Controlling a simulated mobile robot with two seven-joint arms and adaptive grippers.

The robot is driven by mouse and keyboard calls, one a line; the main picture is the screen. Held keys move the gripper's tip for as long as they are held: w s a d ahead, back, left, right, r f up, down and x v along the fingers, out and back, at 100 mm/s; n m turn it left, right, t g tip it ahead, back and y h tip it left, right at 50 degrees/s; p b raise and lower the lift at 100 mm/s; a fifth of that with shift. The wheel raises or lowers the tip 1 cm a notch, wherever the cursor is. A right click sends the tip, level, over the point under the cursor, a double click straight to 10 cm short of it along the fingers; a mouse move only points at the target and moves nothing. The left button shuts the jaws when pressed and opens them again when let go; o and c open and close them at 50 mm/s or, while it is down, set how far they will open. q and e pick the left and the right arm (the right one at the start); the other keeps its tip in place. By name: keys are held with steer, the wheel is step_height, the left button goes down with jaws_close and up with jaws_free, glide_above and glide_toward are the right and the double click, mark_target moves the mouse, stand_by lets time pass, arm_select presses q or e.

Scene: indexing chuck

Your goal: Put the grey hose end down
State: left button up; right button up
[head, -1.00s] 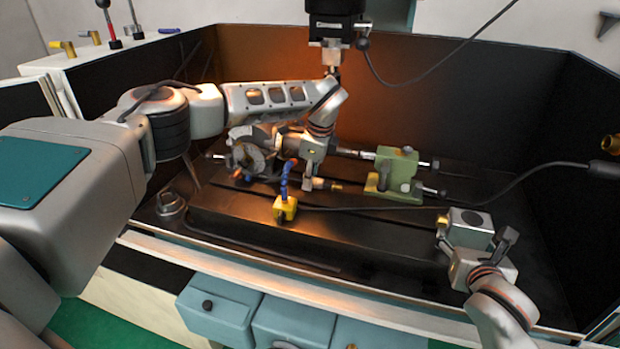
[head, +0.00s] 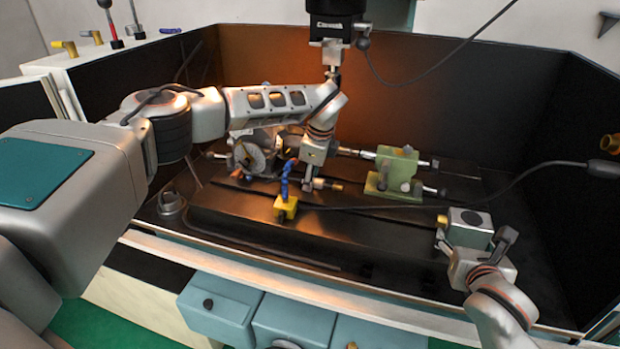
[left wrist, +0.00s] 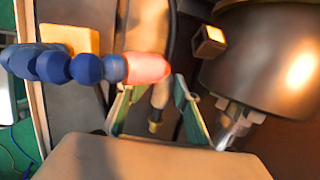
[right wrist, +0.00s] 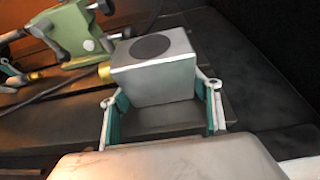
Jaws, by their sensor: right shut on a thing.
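The grey hose end (head: 324,184) with its brass tip is low over or on the dark machine table; I cannot tell if it touches. In the left wrist view the hose end (left wrist: 159,97) runs between the spread fingers, with gaps on both sides. My left gripper (head: 310,186) is open around it. My right gripper (head: 474,243) is shut on a grey block (head: 470,219) with a dark round spot on top. The right wrist view shows the block (right wrist: 153,82) between its fingers, at the table's front right.
A blue jointed nozzle (head: 285,180) on a yellow base (head: 285,208) stands just left of the left gripper. A green tailstock (head: 397,172) stands to the right, an indexing chuck (head: 250,157) behind left. A spindle (head: 334,25) hangs above. A dark cable crosses the table.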

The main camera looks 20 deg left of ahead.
arm_select(q)
steer(key=shift+f, duration=0.5)
arm_select(e)
steer(key=shift+f, duration=0.15)
arm_select(q)
steer(key=shift+r, duration=0.3)
arm_select(e)
steer(key=shift+w, duration=0.1)
arm_select(q)
steer(key=v, duration=1.3)
steer(key=shift+w, duration=0.2)
arm_select(e)
steer(key=shift+f, duration=0.1)
steer(key=o, duration=1.3)
steer(key=shift+r, duration=0.2)
